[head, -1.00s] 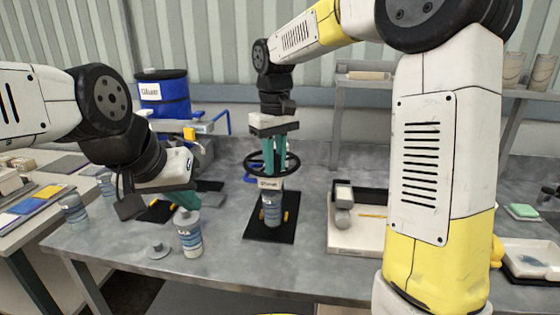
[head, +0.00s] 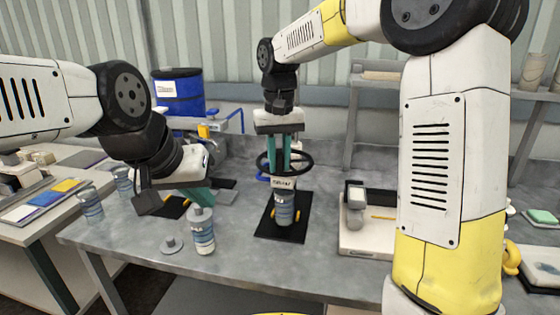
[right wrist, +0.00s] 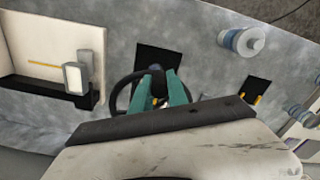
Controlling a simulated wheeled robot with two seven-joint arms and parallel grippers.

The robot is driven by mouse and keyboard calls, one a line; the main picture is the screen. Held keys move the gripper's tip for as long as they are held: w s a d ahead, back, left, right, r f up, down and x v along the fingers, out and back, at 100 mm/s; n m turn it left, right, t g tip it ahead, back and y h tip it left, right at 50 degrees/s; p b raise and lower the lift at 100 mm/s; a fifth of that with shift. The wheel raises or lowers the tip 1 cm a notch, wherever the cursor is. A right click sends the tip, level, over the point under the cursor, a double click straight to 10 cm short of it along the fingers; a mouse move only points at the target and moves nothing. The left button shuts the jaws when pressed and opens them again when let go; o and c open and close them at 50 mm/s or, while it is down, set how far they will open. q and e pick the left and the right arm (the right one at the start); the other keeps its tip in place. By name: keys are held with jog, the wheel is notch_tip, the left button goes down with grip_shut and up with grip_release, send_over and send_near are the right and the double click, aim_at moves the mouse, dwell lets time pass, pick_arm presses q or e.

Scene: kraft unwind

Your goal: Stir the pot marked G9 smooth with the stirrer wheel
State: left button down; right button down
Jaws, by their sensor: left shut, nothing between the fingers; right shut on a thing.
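The black stirrer wheel (head: 306,162) sits level over a grey-blue pot (head: 284,212) on a black mat (head: 293,234) with yellow pieces at its sides. My right gripper (head: 285,168) points down with its teal fingers shut on the stirrer at the wheel's middle. In the right wrist view the fingers (right wrist: 161,88) cover most of that pot and part of the wheel (right wrist: 121,98). My left gripper (head: 199,198) is shut and empty, by the top of a second labelled pot (head: 203,239); I cannot tell if they touch. The pot markings are too small to read.
A small grey knobbed disc (head: 172,245) lies left of the second pot. Two more pots (head: 90,204) stand further left. A white tray (head: 366,243) with a grey device (head: 355,205) is right of the mat. A blue drum (head: 180,92) stands behind.

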jog(key=shift+a, duration=0.1)
jog(key=c, duration=1.3)
grip_release()
jog(key=shift+r, duration=3.9)
